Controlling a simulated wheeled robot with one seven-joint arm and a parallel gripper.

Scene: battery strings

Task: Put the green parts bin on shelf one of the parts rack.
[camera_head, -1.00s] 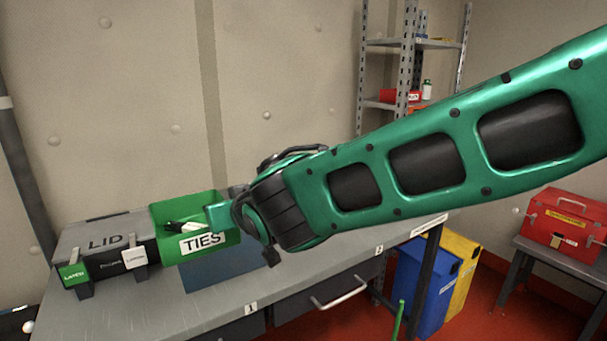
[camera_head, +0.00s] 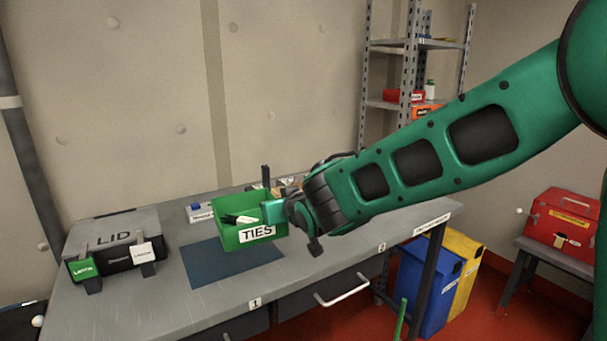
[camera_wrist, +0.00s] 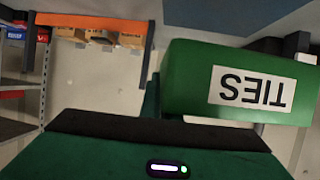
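The green parts bin (camera_head: 228,236), labelled TIES, holds a few black and white items. It hangs upright just above the blue mat on the workbench. My gripper (camera_head: 273,212) is shut on the bin's right side. In the wrist view the bin (camera_wrist: 190,80) shows at upper right with its label upside down; the grip itself is mostly hidden there. The grey parts rack (camera_head: 407,60) stands at the back right. Its upper shelf (camera_head: 445,44) bears a small tag that looks like 1; a lower shelf (camera_head: 383,103) holds red and orange bins.
Small boxes stand behind the bin. Blue (camera_head: 425,285) and yellow (camera_head: 462,265) waste bins and a red toolbox (camera_head: 563,225) are at right.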

